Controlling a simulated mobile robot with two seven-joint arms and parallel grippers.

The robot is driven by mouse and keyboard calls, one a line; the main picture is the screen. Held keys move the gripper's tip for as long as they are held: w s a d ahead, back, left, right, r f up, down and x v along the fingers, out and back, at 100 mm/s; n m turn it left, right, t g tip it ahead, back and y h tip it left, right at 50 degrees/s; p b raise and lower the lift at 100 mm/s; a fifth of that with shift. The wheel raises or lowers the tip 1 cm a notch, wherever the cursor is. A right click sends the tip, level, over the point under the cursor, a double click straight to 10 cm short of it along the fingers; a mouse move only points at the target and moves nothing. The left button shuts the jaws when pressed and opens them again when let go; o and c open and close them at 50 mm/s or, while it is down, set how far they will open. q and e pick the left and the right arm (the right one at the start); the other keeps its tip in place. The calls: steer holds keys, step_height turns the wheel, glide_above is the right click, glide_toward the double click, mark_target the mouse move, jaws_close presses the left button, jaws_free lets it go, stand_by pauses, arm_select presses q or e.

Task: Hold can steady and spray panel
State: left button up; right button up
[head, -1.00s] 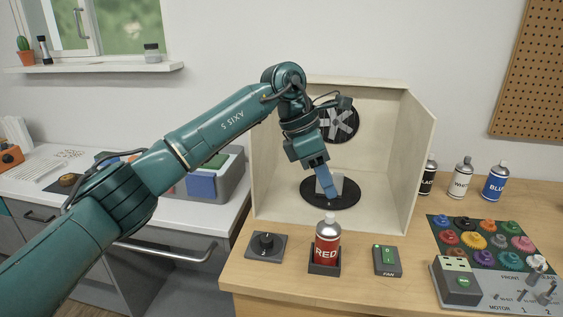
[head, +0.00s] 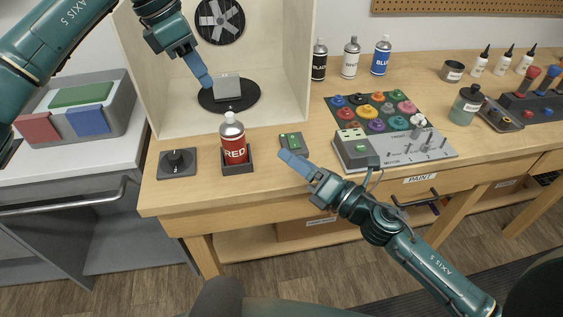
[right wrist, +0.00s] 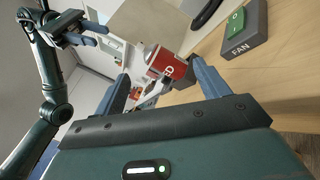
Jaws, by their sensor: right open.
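The red spray can (head: 233,142) stands upright in a dark square holder (head: 238,167) at the bench's front edge. In the right wrist view the can (right wrist: 170,63) shows beyond and between my right fingers, untouched. My right gripper (head: 293,160) is open and empty, right of the can and just in front of the fan switch (head: 291,142). A small grey panel (head: 227,86) stands on the black turntable (head: 247,101) inside the cream booth (head: 295,70). My left gripper (head: 207,84) is close beside the panel's left edge; its finger gap and any contact are unclear.
A dial box (head: 177,163) sits left of the can. Black (head: 319,60), white (head: 350,58) and blue (head: 380,56) cans stand behind coloured parts (head: 376,112). A motor control board (head: 400,150) lies right of the fan switch. The booth front is open.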

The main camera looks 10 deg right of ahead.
mark_target(243, 145)
steer(key=a+n+g, duration=0.1)
steer(key=n, duration=0.2)
steer(key=w+a+n+g+y, duration=0.1)
steer(key=n, duration=0.3)
steer(key=a+f+n, duration=0.1)
steer(key=n, duration=0.3)
steer(key=shift+w+a+f+g, duration=0.1)
steer(key=shift+w+a+g, duration=0.1)
steer(key=shift+w+g, duration=0.2)
steer(key=x, duration=1.3)
steer(key=shift+s+a, duration=0.1)
steer(key=shift+c, duration=0.2)
steer(key=c, duration=1.1)
arm_select(q)
jaws_close()
